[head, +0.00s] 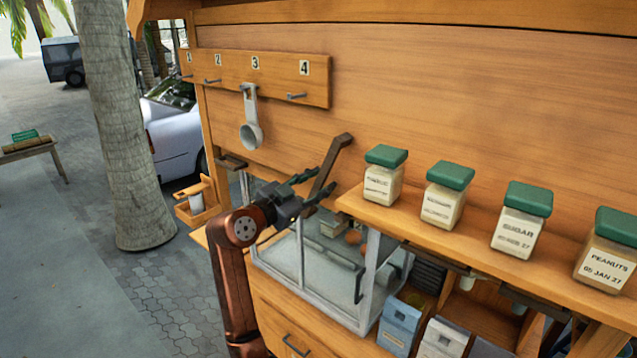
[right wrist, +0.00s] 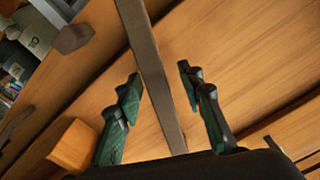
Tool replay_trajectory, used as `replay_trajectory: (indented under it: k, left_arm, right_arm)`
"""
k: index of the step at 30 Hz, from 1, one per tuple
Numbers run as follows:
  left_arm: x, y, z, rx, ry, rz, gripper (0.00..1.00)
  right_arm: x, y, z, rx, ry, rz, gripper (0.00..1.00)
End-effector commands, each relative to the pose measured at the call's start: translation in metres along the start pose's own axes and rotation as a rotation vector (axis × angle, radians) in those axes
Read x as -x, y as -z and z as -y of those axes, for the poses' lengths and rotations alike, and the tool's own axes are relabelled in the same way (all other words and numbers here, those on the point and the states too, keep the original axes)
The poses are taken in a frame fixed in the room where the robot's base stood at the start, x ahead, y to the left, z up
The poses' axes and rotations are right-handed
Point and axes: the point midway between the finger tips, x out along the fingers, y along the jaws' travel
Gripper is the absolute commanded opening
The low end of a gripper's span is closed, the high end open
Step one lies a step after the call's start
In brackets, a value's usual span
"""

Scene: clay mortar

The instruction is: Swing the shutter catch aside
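The shutter catch (head: 330,165) is a dark brown bar in front of the wooden shutter panel, left of the jars. It slants in the head view, its upper end bent to the right. My right gripper (head: 312,186) is at the lower part of the catch with its green-padded fingers spread. In the right wrist view the catch (right wrist: 150,75) runs between the two open fingertips (right wrist: 160,78), with a visible gap on each side. The catch's lower end is hidden behind the gripper. My left gripper is not in view.
Green-lidded jars (head: 447,195) line the wooden shelf (head: 440,240) to the right. A clear-sided case (head: 330,265) stands under the gripper. A scoop (head: 250,132) hangs on the numbered hook rail (head: 275,82) at upper left.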

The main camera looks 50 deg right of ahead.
Motion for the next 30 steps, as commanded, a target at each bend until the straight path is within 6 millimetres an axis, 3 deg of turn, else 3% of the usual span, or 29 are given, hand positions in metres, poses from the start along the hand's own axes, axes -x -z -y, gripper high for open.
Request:
replay_trajectory:
  k: [7, 21, 30]
  left_arm:
    - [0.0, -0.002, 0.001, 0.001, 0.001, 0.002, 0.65]
    - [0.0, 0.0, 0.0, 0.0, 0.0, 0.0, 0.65]
    - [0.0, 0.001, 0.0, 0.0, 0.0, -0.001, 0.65]
  right_arm:
    - [0.017, -0.001, 0.0, 0.001, 0.001, 0.002, 0.35]
    - [0.106, -0.001, 0.001, 0.001, 0.002, 0.002, 0.35]
    - [0.121, 0.0, 0.0, 0.0, 0.001, 0.0, 0.35]
